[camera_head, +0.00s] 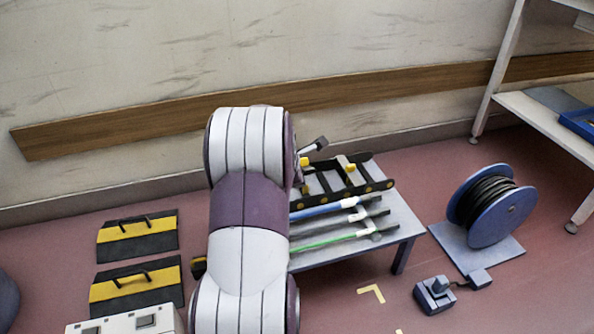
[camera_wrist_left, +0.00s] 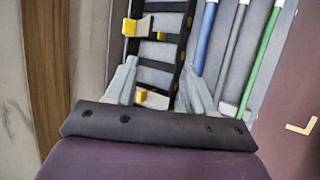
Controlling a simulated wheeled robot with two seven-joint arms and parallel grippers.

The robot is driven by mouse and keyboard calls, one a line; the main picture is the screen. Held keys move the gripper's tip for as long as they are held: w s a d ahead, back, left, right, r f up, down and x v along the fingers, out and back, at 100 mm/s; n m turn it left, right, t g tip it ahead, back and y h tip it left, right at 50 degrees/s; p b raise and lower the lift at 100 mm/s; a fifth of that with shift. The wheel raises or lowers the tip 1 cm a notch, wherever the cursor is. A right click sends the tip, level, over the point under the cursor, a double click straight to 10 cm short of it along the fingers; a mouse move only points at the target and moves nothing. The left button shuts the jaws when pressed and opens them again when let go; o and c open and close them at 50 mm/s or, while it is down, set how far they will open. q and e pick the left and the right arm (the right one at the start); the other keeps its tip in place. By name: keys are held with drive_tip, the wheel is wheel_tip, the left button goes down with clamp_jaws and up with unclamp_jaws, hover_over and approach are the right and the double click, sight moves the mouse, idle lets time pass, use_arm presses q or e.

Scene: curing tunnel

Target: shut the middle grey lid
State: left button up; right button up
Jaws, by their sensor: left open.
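A black ladder-like frame (camera_head: 345,182) with grey panels between its bars lies on a low grey table (camera_head: 400,222). Small pale pieces with yellow tabs (camera_head: 350,168) stand on it. I cannot tell which part is the middle grey lid. In the left wrist view the frame (camera_wrist_left: 160,52) runs between the fingers of my left gripper (camera_wrist_left: 158,78), which is open. A pale, yellow-ended piece (camera_wrist_left: 154,99) shows low between the fingers; contact cannot be told. In the head view my arm hides most of the gripper and the frame's left end. My right gripper is not in view.
Blue (camera_head: 318,210), grey and green (camera_head: 322,241) rods lie along the table in front of the frame. A cable reel (camera_head: 503,212) stands right, with a small grey-blue device (camera_head: 435,295) before it. Black-yellow handled panels (camera_head: 138,238) lie left. A wall is behind.

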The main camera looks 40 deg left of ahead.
use_arm(q)
drive_tip(key=p+v, duration=0.5)
drive_tip(key=v, duration=0.6)
drive_tip(key=shift+s+r, duration=0.15)
drive_tip(key=shift+r, duration=0.1)
drive_tip(key=shift+d, duration=0.1)
